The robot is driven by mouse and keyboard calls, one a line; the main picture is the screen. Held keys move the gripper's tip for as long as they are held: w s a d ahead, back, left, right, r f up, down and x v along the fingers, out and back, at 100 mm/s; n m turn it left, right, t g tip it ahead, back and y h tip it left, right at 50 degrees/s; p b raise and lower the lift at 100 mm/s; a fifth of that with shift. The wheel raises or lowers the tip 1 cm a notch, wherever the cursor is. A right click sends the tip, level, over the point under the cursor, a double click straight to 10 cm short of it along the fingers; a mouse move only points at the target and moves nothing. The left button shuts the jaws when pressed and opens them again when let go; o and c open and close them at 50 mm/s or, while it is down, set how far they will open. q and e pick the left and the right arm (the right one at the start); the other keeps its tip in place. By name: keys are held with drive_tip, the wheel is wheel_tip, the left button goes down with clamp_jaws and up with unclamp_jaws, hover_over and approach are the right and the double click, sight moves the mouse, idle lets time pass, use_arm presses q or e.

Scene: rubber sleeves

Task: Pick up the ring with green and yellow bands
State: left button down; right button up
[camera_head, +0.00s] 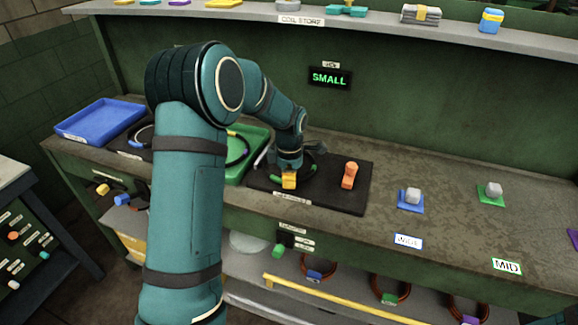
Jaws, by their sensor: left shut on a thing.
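A dark ring with a green band and a yellow block-like part (289,181) is at the black mat (335,202) on the bench, in the middle of the head view. My left arm reaches over the bench, and its gripper (289,168) points down, shut on the ring at the yellow part. The gripper and arm hide part of the ring. I cannot tell whether the ring still touches the mat. My right gripper is not in view.
An orange piece (349,175) stands on the mat to the right. A green tray (258,135) and a blue tray (98,118) lie to the left. Small grey-topped pieces sit on blue (411,207) and green (490,201) pads. A shelf (380,24) runs above; the bench's right side has bare room.

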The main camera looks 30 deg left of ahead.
use_arm(q)
wheel_tip(320, 180, up, 10)
drive_tip(key=p, duration=0.1)
idle(0.4)
